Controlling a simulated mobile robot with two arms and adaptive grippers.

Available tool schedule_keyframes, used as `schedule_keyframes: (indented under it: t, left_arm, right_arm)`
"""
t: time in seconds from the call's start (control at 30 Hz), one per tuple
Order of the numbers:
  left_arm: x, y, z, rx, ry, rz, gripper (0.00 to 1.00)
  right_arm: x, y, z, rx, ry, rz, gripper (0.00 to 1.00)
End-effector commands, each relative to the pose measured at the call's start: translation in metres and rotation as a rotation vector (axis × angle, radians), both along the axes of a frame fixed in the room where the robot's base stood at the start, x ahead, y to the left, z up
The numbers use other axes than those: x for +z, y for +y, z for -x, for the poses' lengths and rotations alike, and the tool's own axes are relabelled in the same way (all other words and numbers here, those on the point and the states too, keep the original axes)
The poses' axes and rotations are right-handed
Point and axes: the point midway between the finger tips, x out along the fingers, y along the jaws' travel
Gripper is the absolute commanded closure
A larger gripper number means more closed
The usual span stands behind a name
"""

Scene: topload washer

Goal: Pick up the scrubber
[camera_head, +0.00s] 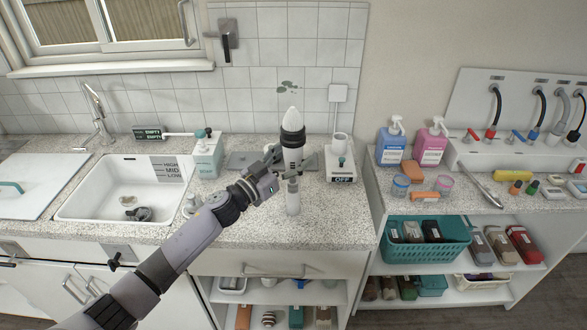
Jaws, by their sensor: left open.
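A tall white device (292,121) with a pointed top and black bands stands upright on the speckled counter, in the middle of the view. It may be the scrubber; no other thing shows clearly as one. My left gripper (292,163) is open at its lower half, with fingers showing on both sides of it. I cannot tell whether the fingers touch it. The gripper hides part of its lower body, and its pale base shows below the gripper. My right gripper is not in view.
A white sink (95,192) is at the left, with a soap dispenser box (207,157) beside it. A white appliance marked OFF (340,165) stands close on the device's right. The front of the counter (335,225) is clear. Bottles and a teal basket (398,251) are at the right.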

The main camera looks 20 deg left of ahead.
Motion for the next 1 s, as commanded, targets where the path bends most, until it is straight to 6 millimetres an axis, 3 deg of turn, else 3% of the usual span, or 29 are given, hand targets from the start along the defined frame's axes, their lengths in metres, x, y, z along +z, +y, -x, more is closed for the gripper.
schedule_keyframes:
  t: [0.2, 1.0]
  left_arm:
    - [-0.0006, 0.0001, -0.0004, 0.000, 0.000, -0.001, 0.38]
    - [-0.0004, 0.0003, -0.0002, 0.001, 0.000, -0.001, 0.91]
  right_arm:
    - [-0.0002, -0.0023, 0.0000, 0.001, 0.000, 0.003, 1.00]
    - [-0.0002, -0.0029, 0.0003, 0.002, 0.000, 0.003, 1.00]
